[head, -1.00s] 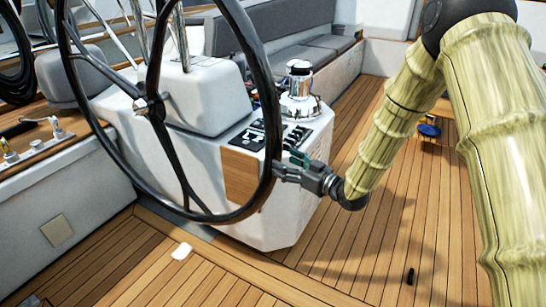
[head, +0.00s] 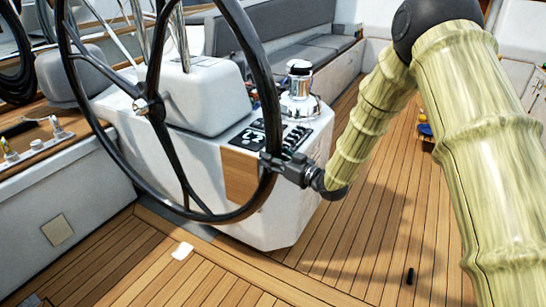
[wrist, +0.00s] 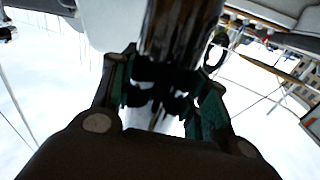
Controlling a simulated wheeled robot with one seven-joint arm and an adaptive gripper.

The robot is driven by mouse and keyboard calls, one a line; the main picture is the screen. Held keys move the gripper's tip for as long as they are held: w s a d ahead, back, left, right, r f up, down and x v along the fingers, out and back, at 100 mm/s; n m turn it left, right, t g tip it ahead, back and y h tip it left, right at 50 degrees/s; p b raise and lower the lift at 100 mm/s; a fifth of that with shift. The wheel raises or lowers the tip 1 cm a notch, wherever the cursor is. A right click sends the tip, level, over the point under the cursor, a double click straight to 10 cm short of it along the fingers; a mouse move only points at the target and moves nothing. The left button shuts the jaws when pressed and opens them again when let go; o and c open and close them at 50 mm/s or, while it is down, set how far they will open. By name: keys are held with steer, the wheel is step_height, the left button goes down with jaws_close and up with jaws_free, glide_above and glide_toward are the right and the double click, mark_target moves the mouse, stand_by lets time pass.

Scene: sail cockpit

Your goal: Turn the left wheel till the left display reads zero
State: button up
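The black steering wheel (head: 153,60) stands upright in front of the white pedestal (head: 205,95), and its silver hub (head: 140,105) shows in the head view. My gripper (head: 268,160) is at the lower right of the wheel rim, with its fingers at the rim. In the wrist view, a dark shiny tube, apparently the rim (wrist: 180,30), sits between my green-padded fingers (wrist: 165,90). The fingers stand apart on either side of it; whether they press on it is not clear. I make out no display reading; the left display is not identifiable.
A dark control panel (head: 262,135) and a chrome winch (head: 299,90) are on the pedestal near my gripper. Grey bench seats (head: 310,48) stand behind.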

mark_target(261, 195)
steer(key=c, duration=0.7)
steer(key=a+f+y+b, duration=0.1)
steer(key=f+b, duration=0.3)
steer(key=f, duration=0.2)
steer(key=w+a+f+t+b, duration=0.1)
steer(key=f+b, duration=0.3)
steer(key=f, duration=0.2)
steer(key=w+a+f+t+y+b, duration=0.1)
steer(key=a+f+b, duration=0.1)
steer(key=f+b, duration=0.2)
steer(key=shift+w+f+m+y+b, duration=0.1)
steer(key=shift+f+m+y+b, duration=0.25)
steer(key=shift+f, duration=0.55)
steer(key=shift+w+a+f+t+b, duration=0.1)
steer(key=shift+a+f+t+b, duration=0.1)
steer(key=shift+f, duration=0.15)
steer(key=shift+w+a+f+t+b, duration=0.1)
steer(key=shift+f+t+b, duration=0.1)
steer(key=shift+f, duration=0.15)
steer(key=o, duration=1.4)
steer(key=shift+o, duration=0.2)
steer(key=shift+d, duration=0.1)
steer(key=v, duration=1.2)
